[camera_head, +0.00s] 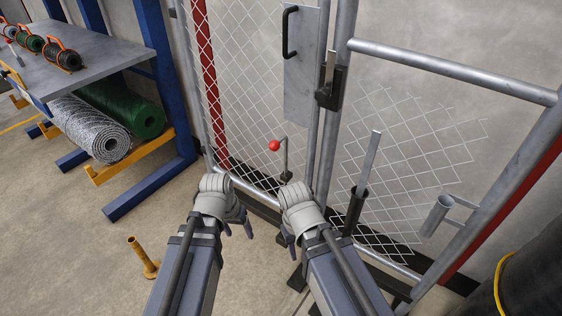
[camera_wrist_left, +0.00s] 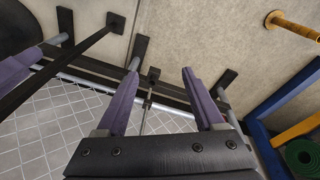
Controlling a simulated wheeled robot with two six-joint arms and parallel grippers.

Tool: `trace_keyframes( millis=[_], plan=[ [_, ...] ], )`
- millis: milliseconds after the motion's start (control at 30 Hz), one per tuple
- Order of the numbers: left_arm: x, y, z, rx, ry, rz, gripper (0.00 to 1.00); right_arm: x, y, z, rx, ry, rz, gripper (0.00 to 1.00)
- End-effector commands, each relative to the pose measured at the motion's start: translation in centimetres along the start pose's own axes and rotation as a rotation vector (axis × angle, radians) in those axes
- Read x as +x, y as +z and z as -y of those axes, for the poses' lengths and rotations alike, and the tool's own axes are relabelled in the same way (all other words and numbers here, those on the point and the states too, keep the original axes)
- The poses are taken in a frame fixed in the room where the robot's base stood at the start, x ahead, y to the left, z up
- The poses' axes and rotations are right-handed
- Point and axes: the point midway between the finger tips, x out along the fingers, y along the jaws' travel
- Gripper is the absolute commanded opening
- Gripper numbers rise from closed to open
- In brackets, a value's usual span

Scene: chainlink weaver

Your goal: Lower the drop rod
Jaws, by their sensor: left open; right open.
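The drop rod (camera_head: 285,158) stands upright low on the chain-link gate, with a bent top ending in a red knob (camera_head: 275,146). Its lower end is hidden behind my right gripper in the head view. My left gripper (camera_head: 238,229) is open and empty, left of the rod and in front of the mesh. In the left wrist view, a thin upright rod and a dark bracket (camera_wrist_left: 152,77) show between the spread purple fingers of my left gripper (camera_wrist_left: 161,74), apart from them. My right gripper (camera_head: 287,240) is open and empty, in front of the rod's foot.
A grey latch plate with a black handle (camera_head: 286,32) is above. A flat bar (camera_head: 371,153) stands in a dark tube (camera_head: 355,210) to the right. A yellow floor post (camera_head: 143,258) is at lower left. A rack with mesh rolls (camera_head: 92,128) stands at left.

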Motion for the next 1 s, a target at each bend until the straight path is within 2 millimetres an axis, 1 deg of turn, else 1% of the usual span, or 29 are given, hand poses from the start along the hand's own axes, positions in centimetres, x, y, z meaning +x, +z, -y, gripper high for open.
trace_keyframes(
  millis=[33, 100, 133, 167, 233, 267, 367, 433, 533, 600, 700, 833, 1000],
  plan=[
    [2.7, -0.4, 0.2, 0.013, 0.035, -0.034, 0.7, 2.8, -0.2, 0.3, 0.0, 0.0, 0.0, 0.42],
    [4.1, -1.7, -0.3, 0.059, 0.105, -0.108, 0.7, 4.5, -0.3, 0.4, 0.0, 0.001, 0.0, 0.42],
    [4.5, -2.6, -0.8, 0.089, 0.143, -0.154, 0.7, 5.2, -0.3, 0.5, 0.0, 0.001, 0.0, 0.42],
    [4.4, -3.4, -1.4, 0.122, 0.182, -0.204, 0.7, 5.5, -0.3, 0.5, 0.0, 0.001, 0.0, 0.42],
    [3.6, -5.5, -3.0, 0.197, 0.259, -0.321, 0.7, 5.7, -0.3, 0.5, 0.0, 0.001, 0.0, 0.42],
    [3.1, -6.3, -3.7, 0.228, 0.288, -0.374, 0.7, 5.8, -0.3, 0.6, 0.0, 0.001, 0.0, 0.42],
    [0.7, -9.2, -5.9, 0.323, 0.367, -0.568, 0.7, 5.8, -0.3, 0.6, 0.0, 0.001, 0.0, 0.42],
    [-1.5, -11.3, -7.1, 0.377, 0.405, -0.718, 0.7, 5.8, -0.3, 0.6, 0.0, 0.001, 0.0, 0.42],
    [-5.2, -14.0, -8.1, 0.426, 0.423, -0.945, 0.7, 5.7, -0.3, 0.5, 0.0, 0.001, 0.0, 0.42],
    [-7.6, -15.6, -8.1, 0.437, 0.408, -1.088, 0.7, 5.7, -0.3, 0.5, 0.0, 0.001, 0.0, 0.42],
    [-10.2, -17.1, -7.6, 0.427, 0.372, -1.233, 0.7, 5.7, -0.3, 0.5, 0.0, 0.001, 0.0, 0.42],
    [-12.1, -18.2, -6.7, 0.404, 0.326, -1.34, 0.7, 5.8, -0.3, 0.6, 0.0, 0.001, 0.0, 0.42],
    [-13.2, -18.7, -6.1, 0.385, 0.295, -1.397, 0.7, 5.8, -0.3, 0.6, 0.0, 0.001, 0.0, 0.42]
  ],
)
